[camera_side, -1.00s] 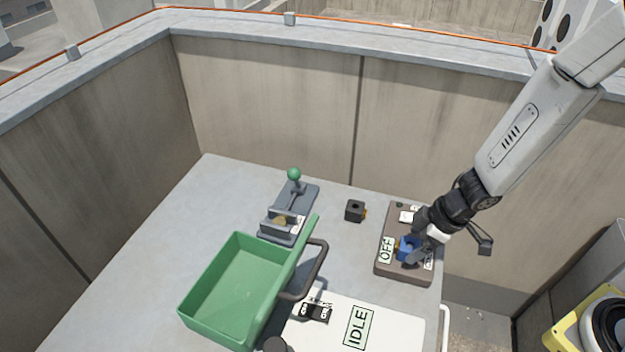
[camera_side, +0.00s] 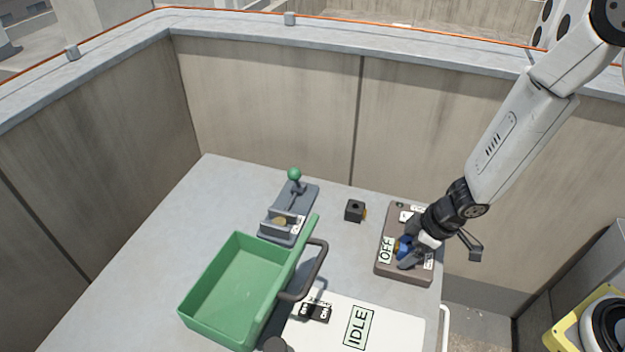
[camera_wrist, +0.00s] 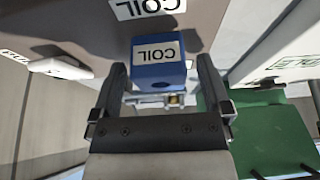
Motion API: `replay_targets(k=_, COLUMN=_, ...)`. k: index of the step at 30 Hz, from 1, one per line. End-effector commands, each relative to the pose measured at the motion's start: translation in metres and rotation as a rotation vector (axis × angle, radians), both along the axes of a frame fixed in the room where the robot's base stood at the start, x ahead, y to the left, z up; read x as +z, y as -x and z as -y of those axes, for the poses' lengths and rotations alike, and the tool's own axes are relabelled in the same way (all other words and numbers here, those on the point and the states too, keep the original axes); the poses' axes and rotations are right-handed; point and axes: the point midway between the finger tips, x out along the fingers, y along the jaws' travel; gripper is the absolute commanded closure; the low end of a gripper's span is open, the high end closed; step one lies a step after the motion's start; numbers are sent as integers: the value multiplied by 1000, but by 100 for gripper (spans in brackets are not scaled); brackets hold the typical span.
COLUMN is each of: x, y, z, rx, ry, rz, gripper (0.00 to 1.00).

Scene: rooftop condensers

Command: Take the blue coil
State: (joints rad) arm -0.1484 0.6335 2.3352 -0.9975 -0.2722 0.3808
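The blue coil (camera_side: 402,249) is on the brown board (camera_side: 398,277) at the right of the table. In the wrist view, the blue coil (camera_wrist: 159,74) has a white label reading COIL. My gripper (camera_side: 410,256) is low over the board, at the coil. In the wrist view, my gripper (camera_wrist: 162,80) has one finger on each side of the coil. A gap shows between the right finger and the coil; the left finger is very close. The fingers look open. The side view hides part of the coil behind my gripper.
A green tray (camera_side: 192,310) with a dark handle (camera_side: 318,268) stands at front left. A lever device (camera_side: 290,213) with a green knob and a small black block (camera_side: 355,210) stand behind it. A white panel (camera_side: 400,325) reads IDLE. Concrete walls enclose the table.

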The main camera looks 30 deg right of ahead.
Motion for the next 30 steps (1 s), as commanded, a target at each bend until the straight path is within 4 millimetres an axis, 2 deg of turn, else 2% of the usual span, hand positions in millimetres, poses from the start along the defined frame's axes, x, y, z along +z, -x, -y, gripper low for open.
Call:
replay_targets(k=1, x=0, y=0, z=0, rx=0, ry=0, rz=0, gripper=19)
replay_targets(k=6, x=0, y=0, z=0, rx=0, ry=0, rz=0, gripper=73)
replay_targets(k=9, x=0, y=0, z=0, rx=0, ry=0, rz=0, gripper=100)
replay_targets(k=22, x=2, y=0, z=0, rx=1, ry=0, rz=1, gripper=100)
replay_targets(k=30, x=11, y=0, z=-1, rx=2, ry=-3, rz=1, gripper=100)
